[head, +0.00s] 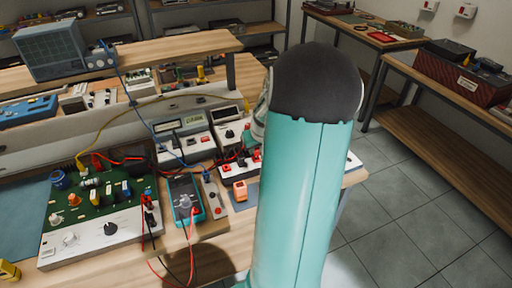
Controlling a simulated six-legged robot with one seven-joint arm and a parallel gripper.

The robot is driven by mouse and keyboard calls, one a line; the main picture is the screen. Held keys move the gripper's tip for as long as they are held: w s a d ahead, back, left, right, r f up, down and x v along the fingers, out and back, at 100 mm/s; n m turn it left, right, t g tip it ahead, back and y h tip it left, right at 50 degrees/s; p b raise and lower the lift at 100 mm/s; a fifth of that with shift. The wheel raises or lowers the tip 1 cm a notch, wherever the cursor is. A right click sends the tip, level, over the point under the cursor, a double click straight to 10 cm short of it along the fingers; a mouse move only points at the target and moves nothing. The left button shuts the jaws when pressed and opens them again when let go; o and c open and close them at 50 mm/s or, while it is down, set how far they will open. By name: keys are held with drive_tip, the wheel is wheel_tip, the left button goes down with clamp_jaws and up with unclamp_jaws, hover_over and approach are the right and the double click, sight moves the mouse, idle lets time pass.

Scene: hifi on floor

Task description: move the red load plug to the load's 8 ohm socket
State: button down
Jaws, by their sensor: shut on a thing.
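My teal arm with its dark cap fills the middle right of the head view and hides part of the bench behind it. My gripper is not visible. A low white box (236,173) with red parts on top stands left of my arm, and its right part is hidden. I cannot tell whether it is the load. Red parts (255,155) show on it, too small to tell as plugs or sockets. No 8 ohm marking is readable. I cannot make out which plug is the red load plug.
A green circuit board unit (100,205), a teal multimeter (186,199) with red and black leads, and an orange block (240,190) crowd the bench. Grey instruments (182,136) stand behind. Yellow, blue and red cables cross the bench. Tiled floor (400,225) is clear at right.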

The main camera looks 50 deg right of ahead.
drive_tip(key=shift+f, duration=0.7)
idle(2.2)
drive_tip(key=c, duration=1.2)
unclamp_jaws()
drive_tip(key=shift+c, duration=0.2)
drive_tip(key=w+d+v, duration=0.1)
drive_tip(key=v, duration=1.7)
drive_tip(key=shift+w+r, duration=0.25)
drive_tip(key=shift+r, duration=0.35)
